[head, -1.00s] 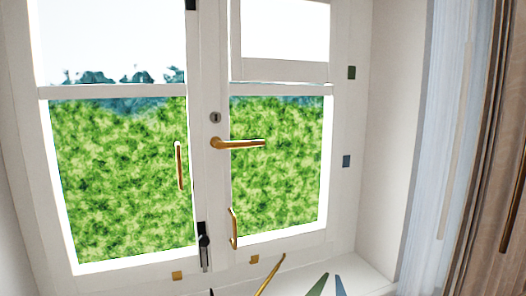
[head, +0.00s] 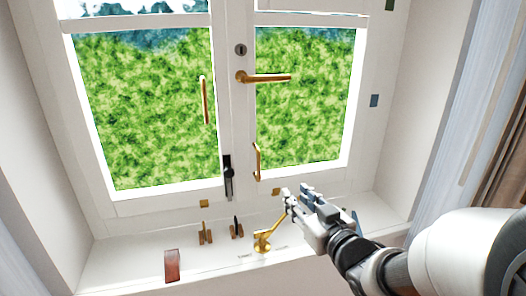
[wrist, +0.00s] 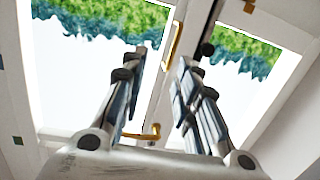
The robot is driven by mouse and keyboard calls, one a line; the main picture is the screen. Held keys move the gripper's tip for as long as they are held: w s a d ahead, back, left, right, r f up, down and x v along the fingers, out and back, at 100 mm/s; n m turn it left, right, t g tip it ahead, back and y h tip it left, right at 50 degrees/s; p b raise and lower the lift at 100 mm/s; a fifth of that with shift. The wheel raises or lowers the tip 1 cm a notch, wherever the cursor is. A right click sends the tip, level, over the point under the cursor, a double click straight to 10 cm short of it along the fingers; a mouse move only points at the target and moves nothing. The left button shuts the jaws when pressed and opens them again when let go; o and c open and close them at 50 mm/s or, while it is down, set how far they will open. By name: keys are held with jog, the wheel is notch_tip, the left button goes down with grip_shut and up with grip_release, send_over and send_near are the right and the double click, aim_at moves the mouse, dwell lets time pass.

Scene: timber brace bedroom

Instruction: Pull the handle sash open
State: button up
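The window has two white-framed sashes that look shut. The right sash (head: 344,140) carries a brass lever handle (head: 265,77), lying level and pointing right, and a brass pull handle (head: 256,162) low on its left edge. The left sash (head: 85,120) has its own brass pull handle (head: 204,100). My gripper (head: 297,194) is open and empty, below and right of the right sash's pull handle. In the wrist view, which is upside down, that pull handle (wrist: 176,42) shows beyond and between the spread fingers (wrist: 163,58); the lever handle (wrist: 145,134) shows past the gripper's base.
A black bolt (head: 229,178) sits at the bottom between the sashes. On the sill stand a brass stay (head: 262,243), small brown-and-dark pieces (head: 205,233) and a reddish block (head: 172,266). The right wall and curtain (head: 440,130) are close to my arm.

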aim_at(259, 165)
jog(key=w+a, duration=0.3)
jog(key=w, duration=0.2)
jog(key=w+a+y+b, duration=0.1)
jog(key=w+a, duration=0.2)
jog(key=w, duration=0.2)
jog(key=w+a+y+b, duration=0.1)
jog(key=w+a, duration=0.2)
jog(key=w, duration=0.2)
jog(key=shift+w+a+r+n, duration=0.2)
jog(key=shift+a+r+n, duration=0.1)
jog(key=shift+a+r, duration=0.1)
grip_shut()
